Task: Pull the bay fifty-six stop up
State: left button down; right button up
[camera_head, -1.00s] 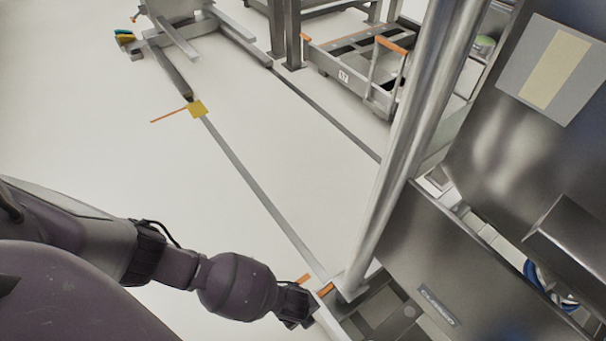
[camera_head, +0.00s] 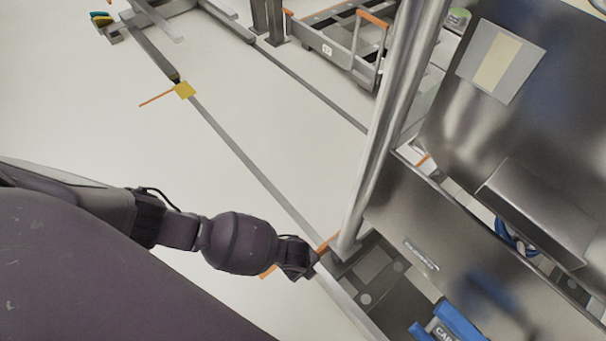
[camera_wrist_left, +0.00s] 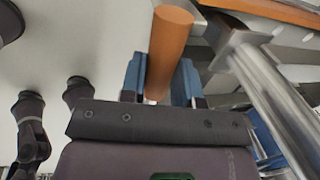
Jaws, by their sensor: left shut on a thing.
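My left gripper (camera_head: 312,262) is at the foot of a steel post, at the lower middle of the head view. In the left wrist view, its blue fingers (camera_wrist_left: 160,80) are shut on an orange cylindrical handle (camera_wrist_left: 170,42), which juts out beyond them. I take this handle to be the stop; its lower end is hidden between the fingers. In the head view, orange parts show on both sides of the gripper, one by the post foot (camera_head: 329,243) and one at the wrist (camera_head: 268,271). No bay number is readable there. My right gripper is out of view.
The steel post (camera_head: 385,125) rises close beside my left gripper. Steel panels (camera_head: 450,250) stand to its right, with a blue object (camera_head: 455,322) below. A floor rail (camera_head: 250,165) runs to a yellow plate (camera_head: 185,90).

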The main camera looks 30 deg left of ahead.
pick_arm(q)
jog(key=shift+r, duration=0.15)
jog(key=c, duration=0.9)
grip_release()
jog(key=shift+r, duration=0.1)
jog(key=shift+o, duration=0.3)
